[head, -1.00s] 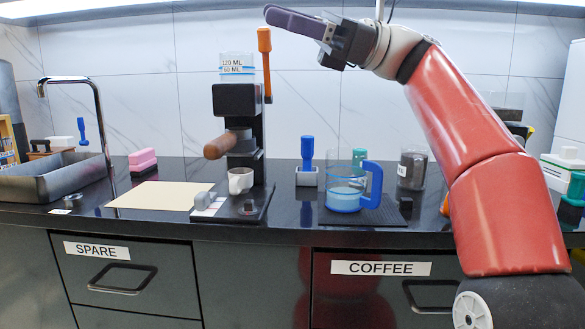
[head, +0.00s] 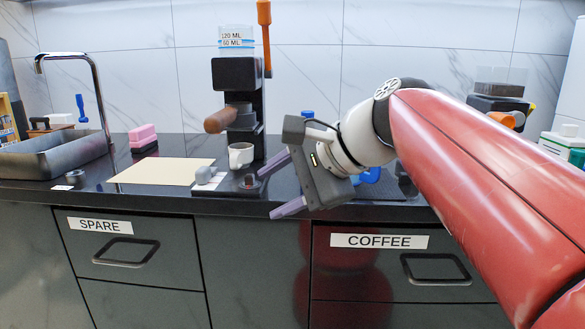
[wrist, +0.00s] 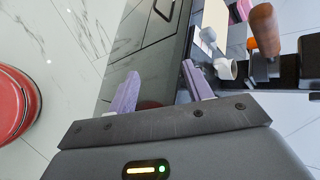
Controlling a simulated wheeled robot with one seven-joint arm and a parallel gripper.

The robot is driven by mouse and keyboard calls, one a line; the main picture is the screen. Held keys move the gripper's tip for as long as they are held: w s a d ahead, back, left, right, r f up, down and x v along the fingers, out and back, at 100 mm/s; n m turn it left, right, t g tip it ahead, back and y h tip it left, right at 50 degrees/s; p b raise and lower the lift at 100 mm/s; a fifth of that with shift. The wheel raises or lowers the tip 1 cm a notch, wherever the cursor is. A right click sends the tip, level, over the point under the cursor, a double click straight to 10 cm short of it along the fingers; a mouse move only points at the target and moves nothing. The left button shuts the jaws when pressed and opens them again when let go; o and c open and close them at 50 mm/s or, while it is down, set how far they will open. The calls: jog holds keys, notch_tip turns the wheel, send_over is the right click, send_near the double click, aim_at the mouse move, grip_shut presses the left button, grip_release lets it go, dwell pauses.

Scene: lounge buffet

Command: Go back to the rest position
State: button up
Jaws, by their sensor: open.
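My gripper (head: 281,186) is in front of the counter edge in the head view, right of the coffee machine's base. Its two purple fingers are spread apart with nothing between them. It also shows in the wrist view (wrist: 160,88), fingers open and empty. My red arm reaches in from the lower right and hides part of the counter behind it.
The coffee machine (head: 238,75) with a white cup (head: 241,156) stands left of my gripper. A beige mat (head: 165,171), sink (head: 55,157) and pink sponge (head: 143,135) are further left. Drawers marked SPARE (head: 100,226) and COFFEE (head: 379,241) are shut below. The blue-handled jug (head: 370,176) is mostly hidden.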

jog(key=s+d+f+n+h, duration=0.4)
jog(key=s+d+f, duration=0.3)
jog(key=f, duration=0.5)
jog(key=s+d+f+n+h, duration=0.5)
jog(key=d+f, duration=0.5)
jog(key=f, duration=0.2)
jog(key=shift+s+d+f+n, duration=0.15)
jog(key=shift+s+n, duration=0.55)
jog(key=shift+s, duration=0.45)
